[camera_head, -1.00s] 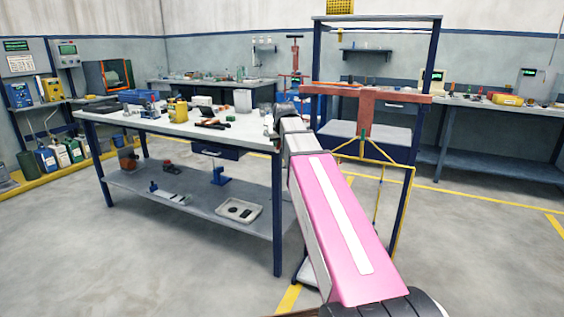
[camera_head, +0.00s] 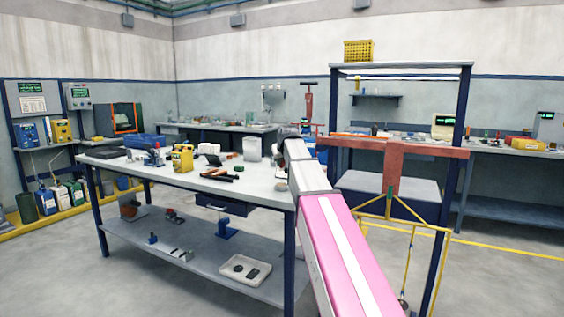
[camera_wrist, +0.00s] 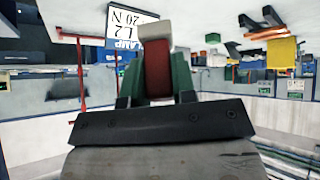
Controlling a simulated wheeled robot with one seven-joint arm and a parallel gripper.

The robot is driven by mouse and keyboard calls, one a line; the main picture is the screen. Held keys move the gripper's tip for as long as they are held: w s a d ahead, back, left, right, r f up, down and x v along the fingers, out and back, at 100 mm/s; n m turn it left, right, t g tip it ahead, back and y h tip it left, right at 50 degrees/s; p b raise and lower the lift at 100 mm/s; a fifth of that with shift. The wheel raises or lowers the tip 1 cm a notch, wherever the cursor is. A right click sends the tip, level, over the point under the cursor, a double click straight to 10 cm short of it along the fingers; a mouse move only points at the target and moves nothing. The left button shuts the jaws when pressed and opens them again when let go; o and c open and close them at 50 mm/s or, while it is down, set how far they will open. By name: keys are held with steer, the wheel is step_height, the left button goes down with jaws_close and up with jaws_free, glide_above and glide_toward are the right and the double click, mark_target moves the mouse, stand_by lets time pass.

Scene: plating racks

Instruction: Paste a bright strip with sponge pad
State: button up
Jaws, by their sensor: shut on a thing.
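My gripper (camera_wrist: 158,62) shows in the wrist view with two green fingers. It is shut on a dark red block with a whitish end (camera_wrist: 154,31), which looks like the sponge pad. In the head view my pink and white arm reaches over the right end of the workbench, and the gripper at its far end is too small to make out. I cannot pick out a bright strip.
The workbench (camera_head: 123,166) holds a yellow container (camera_head: 183,158), a clear tub (camera_head: 252,149) and black-handled tools (camera_head: 222,175). A white tray (camera_head: 245,268) lies on its lower shelf. A label card (camera_wrist: 127,25) shows in the wrist view. Floor at the left front is clear.

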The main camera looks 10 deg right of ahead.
mark_target(282, 170)
steer(key=shift+f, duration=2.75)
steer(key=shift+f, duration=0.5)
steer(key=shift+r, duration=0.15)
steer(key=shift+r, duration=3.4)
